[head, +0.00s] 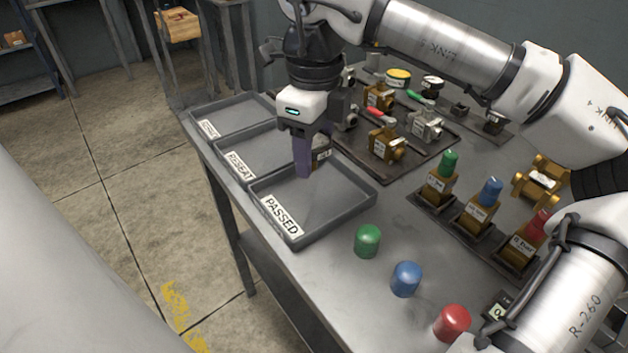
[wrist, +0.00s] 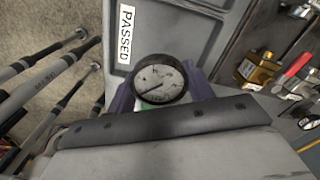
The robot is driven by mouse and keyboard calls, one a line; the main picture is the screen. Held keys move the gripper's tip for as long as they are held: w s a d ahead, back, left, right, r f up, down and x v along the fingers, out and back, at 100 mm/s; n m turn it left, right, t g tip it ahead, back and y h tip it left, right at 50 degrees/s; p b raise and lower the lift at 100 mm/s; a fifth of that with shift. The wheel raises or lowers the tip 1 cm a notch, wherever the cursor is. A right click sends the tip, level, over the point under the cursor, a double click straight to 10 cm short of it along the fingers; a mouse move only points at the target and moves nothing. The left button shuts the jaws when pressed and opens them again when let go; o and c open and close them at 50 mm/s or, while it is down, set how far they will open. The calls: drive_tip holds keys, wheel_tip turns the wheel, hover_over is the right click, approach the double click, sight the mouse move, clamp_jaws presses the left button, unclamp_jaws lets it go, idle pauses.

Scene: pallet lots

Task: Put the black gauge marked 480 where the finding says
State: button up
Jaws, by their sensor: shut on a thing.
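My gripper (head: 308,168) has purple fingers and is shut on a black round gauge (wrist: 160,80) with a white dial and a dark needle. In the head view the gauge (head: 322,155) is mostly hidden behind a finger, with part of a pale label showing. I cannot read 480 on it. The gripper holds it over the back left part of the grey tray marked PASSED (head: 353,207); I cannot tell the exact height. The tray (wrist: 190,12) also shows in the wrist view behind the gauge. A tray marked RESEAT (head: 226,151) and a third tray (head: 203,112) stand behind, all looking empty.
A dark board (head: 437,148) with several brass and steel valves lies right of the trays. Green (head: 367,241), blue (head: 405,279) and red (head: 452,322) caps stand on the front of the bench. Capped brass pieces (head: 478,213) stand on a strip at right.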

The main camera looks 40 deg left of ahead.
sight(315, 169)
drive_tip(key=shift+f, duration=3.4)
drive_tip(key=shift+f+b, duration=0.2)
drive_tip(key=shift+b, duration=0.1)
drive_tip(key=o, duration=1.1)
drive_tip(key=shift+c, duration=0.2)
drive_tip(key=shift+r, duration=0.1)
wheel_tip(315, 169, up, 12)
drive_tip(key=shift+r+p, duration=0.15)
drive_tip(key=shift+p, duration=0.35)
